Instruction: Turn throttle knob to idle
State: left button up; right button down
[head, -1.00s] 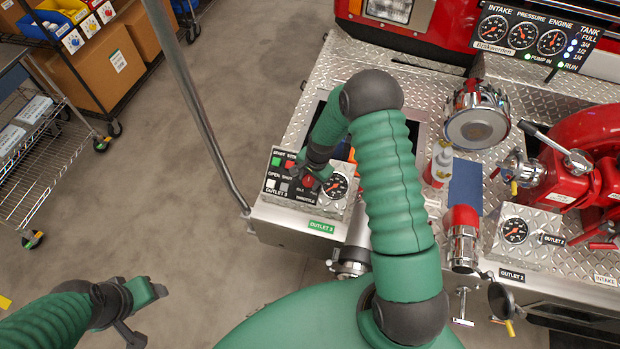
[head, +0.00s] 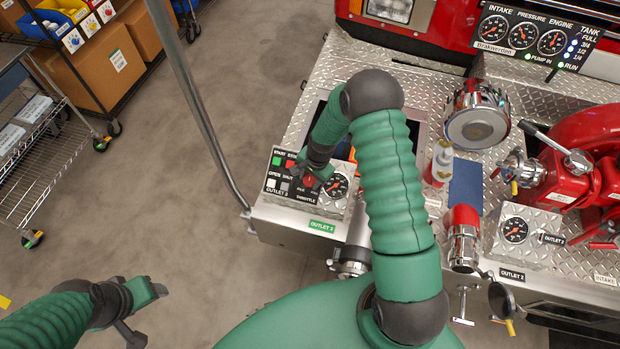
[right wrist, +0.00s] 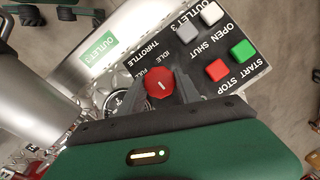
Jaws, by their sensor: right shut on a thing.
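The red throttle knob (right wrist: 160,85) sits on the black control panel (right wrist: 190,62), beside the THROTTLE, IDLE and FULL lettering. A pale pointer line shows on its face. My right gripper (right wrist: 160,92) is shut on the knob, one finger on each side, in the right wrist view. In the head view the knob (head: 309,181) is partly hidden by my right gripper (head: 314,178). My left gripper (head: 148,312) hangs over the floor at the lower left, away from the panel, with nothing seen in it; its jaws are too unclear to judge.
Green START, red STOP (right wrist: 217,70), and white and grey OPEN/SHUT buttons lie close to the knob. A gauge (head: 337,186) is right beside it. A bottle (head: 439,163) and red-and-chrome fittings stand further right. A slanting metal pole (head: 200,110) rises left of the panel.

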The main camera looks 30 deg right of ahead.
jog(key=shift+w+d+r, duration=0.15)
jog(key=shift+w+r, duration=0.1)
jog(key=shift+w, duration=0.05)
jog(key=c, duration=1.1)
grip_release()
jog(key=shift+o, duration=1)
jog(key=shift+s+f, duration=0.15)
jog(key=s+r, duration=0.1)
jog(key=r, duration=0.4)
jog(key=s+r+b, duration=0.1)
jog(key=r, duration=0.5)
jog(key=s+r+b, duration=0.1)
jog(key=r, duration=0.4)
jog(key=shift+d+r, duration=0.25)
jog(key=shift+d, duration=0.15)
jog(key=shift+o, duration=0.2)
jog(key=shift+w+f, duration=0.1)
